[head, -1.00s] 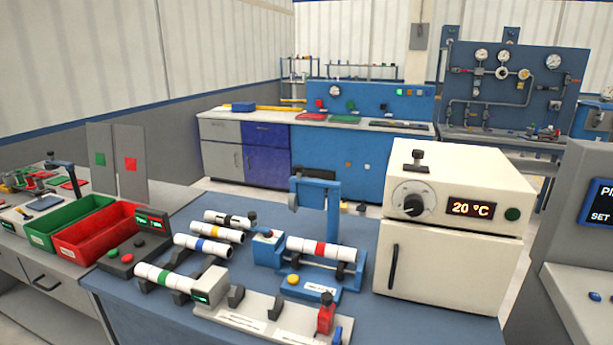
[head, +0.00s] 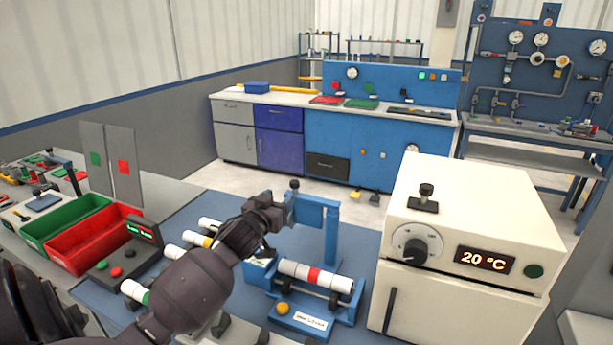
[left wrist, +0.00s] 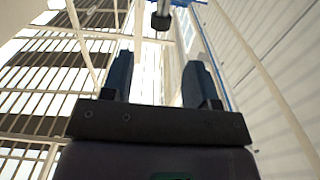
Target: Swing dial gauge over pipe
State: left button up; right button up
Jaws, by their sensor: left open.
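A white pipe with a red band (head: 338,283) lies on the blue gauge fixture (head: 331,235). The fixture has an upright post with a blue arm (head: 307,207) reaching left from its top. A dark knob (head: 294,184) stands on the arm's left end. The dial face is hidden behind my gripper. My left gripper (head: 284,212) is open beside that left end, left of the post and above the pipe's level. In the left wrist view its two fingers (left wrist: 158,75) are apart with nothing between them. A dark knob-ended part (left wrist: 160,20) shows beyond the fingertips. My right gripper is not in view.
A white oven (head: 450,250) stands close on the right. Other banded pipes (head: 172,252) lie left of the fixture, partly behind my left arm. Red (head: 75,262) and green (head: 38,235) bins are at the left. A yellow button (head: 283,308) is on the fixture's front.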

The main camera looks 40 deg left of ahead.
aim_at(293, 184)
pick_arm(q)
jog(key=x, duration=0.9)
jog(key=shift+w, duration=0.2)
jog(key=shift+w+a, duration=0.15)
jog(key=shift+w, duration=0.2)
jog(key=c, duration=0.4)
grip_shut()
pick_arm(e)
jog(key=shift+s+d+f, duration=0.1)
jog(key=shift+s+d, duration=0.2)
